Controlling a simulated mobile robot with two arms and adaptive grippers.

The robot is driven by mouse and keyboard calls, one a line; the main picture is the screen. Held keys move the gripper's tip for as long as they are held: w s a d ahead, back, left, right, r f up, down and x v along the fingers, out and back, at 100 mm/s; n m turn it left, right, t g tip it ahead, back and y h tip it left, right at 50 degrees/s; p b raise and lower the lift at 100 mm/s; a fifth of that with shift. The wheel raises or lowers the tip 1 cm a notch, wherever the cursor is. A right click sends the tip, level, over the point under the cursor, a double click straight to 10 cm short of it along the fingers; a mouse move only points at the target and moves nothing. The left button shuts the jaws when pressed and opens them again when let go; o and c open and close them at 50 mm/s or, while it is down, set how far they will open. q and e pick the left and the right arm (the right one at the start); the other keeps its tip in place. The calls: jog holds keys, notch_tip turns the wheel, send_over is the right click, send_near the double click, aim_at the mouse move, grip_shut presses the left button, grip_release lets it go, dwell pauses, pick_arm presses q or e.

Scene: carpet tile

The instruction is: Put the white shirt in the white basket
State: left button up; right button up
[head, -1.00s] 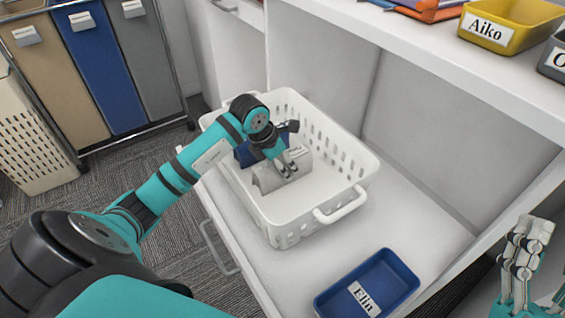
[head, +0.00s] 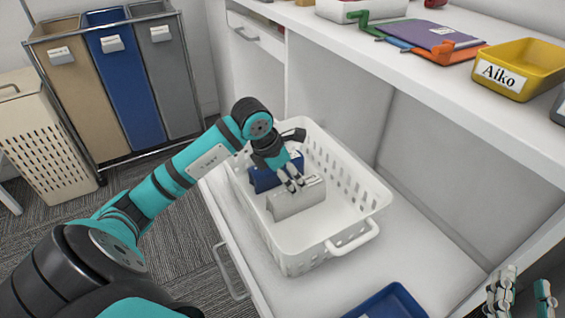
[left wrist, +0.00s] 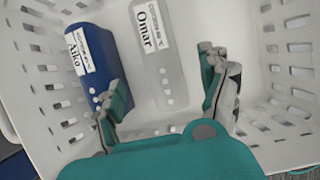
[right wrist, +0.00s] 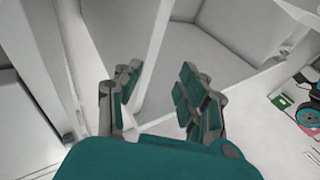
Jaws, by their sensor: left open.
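The white basket (head: 350,205) stands in an open white drawer; its perforated wall (left wrist: 30,85) fills the left wrist view. Inside lie a light grey-white folded item labelled "Omar" (head: 300,203), with small white dots like shirt buttons (left wrist: 160,60), and beside it a blue one labelled "Aiko" (left wrist: 95,50). I cannot tell for certain that the grey-white item is the white shirt. My left gripper (head: 294,185) is open over the grey-white item; I cannot tell if it touches. My right gripper (right wrist: 160,95) is open and empty, at the lower right of the head view (head: 520,295).
A blue tray (head: 388,303) lies in the drawer in front of the basket. A shelf (head: 415,65) above holds a yellow tray labelled "Aiko" (head: 520,68) and folders (head: 437,36). Hamper bins (head: 125,85) and a cream laundry basket (head: 40,140) stand at the left on carpet.

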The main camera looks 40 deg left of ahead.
pick_arm(q)
jog(key=shift+p+v, duration=0.35)
jog(key=shift+v, duration=1.7)
pick_arm(e)
jog(key=shift+d+f+g+h, duration=0.2)
jog(key=shift+f+g, duration=0.45)
jog(key=shift+f, duration=0.45)
jog(key=shift+d+f+g+h, duration=0.1)
jog(key=shift+f+g+h, duration=0.2)
jog(key=shift+f+g, duration=0.6)
